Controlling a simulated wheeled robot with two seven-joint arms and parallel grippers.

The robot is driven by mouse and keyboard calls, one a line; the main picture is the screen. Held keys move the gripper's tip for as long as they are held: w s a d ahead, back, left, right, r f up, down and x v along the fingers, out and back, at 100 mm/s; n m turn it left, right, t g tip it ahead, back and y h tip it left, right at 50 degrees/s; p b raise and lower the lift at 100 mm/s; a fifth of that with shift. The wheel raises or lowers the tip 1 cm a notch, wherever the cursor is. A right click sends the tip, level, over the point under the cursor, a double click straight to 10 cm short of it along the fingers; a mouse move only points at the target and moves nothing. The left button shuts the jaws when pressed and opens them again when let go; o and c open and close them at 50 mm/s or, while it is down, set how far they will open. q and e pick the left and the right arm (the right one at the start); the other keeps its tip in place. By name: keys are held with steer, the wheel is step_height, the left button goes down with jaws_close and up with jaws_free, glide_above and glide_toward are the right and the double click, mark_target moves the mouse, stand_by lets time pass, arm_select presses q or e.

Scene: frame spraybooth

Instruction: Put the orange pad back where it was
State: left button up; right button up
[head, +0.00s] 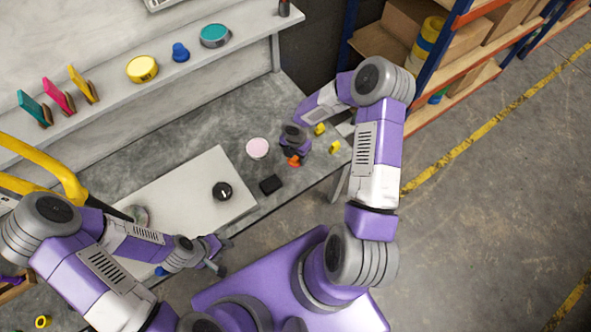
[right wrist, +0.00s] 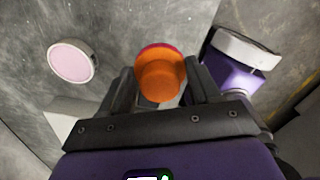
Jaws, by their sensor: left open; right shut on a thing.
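The orange pad (head: 294,161) is a small round orange piece at my right gripper (head: 295,155), over the right part of the grey bench. In the right wrist view the orange pad (right wrist: 160,76) sits between the two fingers of my right gripper (right wrist: 160,90), which is shut on it. A thin pinkish-red edge shows along its far side. I cannot tell whether it touches the bench. My left gripper (head: 217,262) is open and empty, near the front edge of the white board.
A pale pink disc (head: 257,148), a black block (head: 270,184) and yellow pieces (head: 334,147) lie near my right gripper. A black round piece (head: 222,190) sits on the white board (head: 175,200). The shelf (head: 110,115) behind holds pads on stands and tins.

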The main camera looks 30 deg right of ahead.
mark_target(295, 172)
step_height(295, 172, down, 10)
steer(key=b, duration=0.3)
steer(key=shift+r, duration=0.15)
steer(key=o, duration=0.9)
steer(key=shift+o, duration=0.2)
